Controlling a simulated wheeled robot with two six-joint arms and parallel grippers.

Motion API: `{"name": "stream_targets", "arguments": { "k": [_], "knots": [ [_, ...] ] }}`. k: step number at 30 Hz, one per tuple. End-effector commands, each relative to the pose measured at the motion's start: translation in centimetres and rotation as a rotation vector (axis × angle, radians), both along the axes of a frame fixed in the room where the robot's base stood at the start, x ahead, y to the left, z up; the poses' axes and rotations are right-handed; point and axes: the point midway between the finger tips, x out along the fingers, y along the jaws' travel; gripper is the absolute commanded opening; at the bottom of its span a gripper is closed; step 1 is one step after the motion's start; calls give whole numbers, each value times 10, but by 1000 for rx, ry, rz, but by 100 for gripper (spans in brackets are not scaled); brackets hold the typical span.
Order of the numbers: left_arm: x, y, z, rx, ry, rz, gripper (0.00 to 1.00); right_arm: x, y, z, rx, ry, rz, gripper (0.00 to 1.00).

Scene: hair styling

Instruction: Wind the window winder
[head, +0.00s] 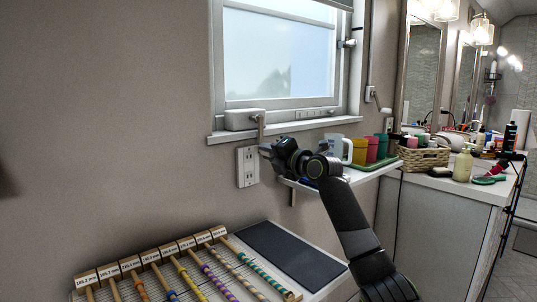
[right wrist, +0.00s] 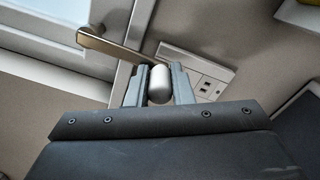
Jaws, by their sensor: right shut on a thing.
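The window winder (head: 243,118) is a pale box on the sill at the lower left of the window, with a crank arm (head: 261,128) hanging down. In the right wrist view the metallic crank arm (right wrist: 115,44) runs to a rounded grey knob (right wrist: 159,88). My right gripper (head: 267,149) is at the lower end of the crank, just below the sill. In the right wrist view my right gripper (right wrist: 158,76) is shut on the knob, one finger on each side. My left gripper is not in view.
A wall socket (head: 247,166) is just left of my right gripper. A shelf (head: 345,183) with a white mug (head: 340,149) and coloured cups (head: 373,149) is to the right. Below is a rack of labelled rods (head: 190,265) beside a dark mat (head: 285,252).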

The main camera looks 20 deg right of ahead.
Motion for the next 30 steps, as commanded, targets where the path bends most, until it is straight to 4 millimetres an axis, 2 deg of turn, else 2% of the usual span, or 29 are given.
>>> {"name": "stream_targets", "arguments": {
  "k": [13, 14, 18, 30],
  "knots": [
    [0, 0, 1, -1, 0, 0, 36, 0, -2, 0, 2, 0, -5, 0],
    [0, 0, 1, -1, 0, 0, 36, 0, -2, 0, 2, 0, -5, 24],
    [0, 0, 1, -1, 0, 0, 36, 0, -2, 0, 1, 0, -4, 42],
    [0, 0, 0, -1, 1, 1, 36, -4, -3, 0, 0, 0, -3, 42]
  ]
}}
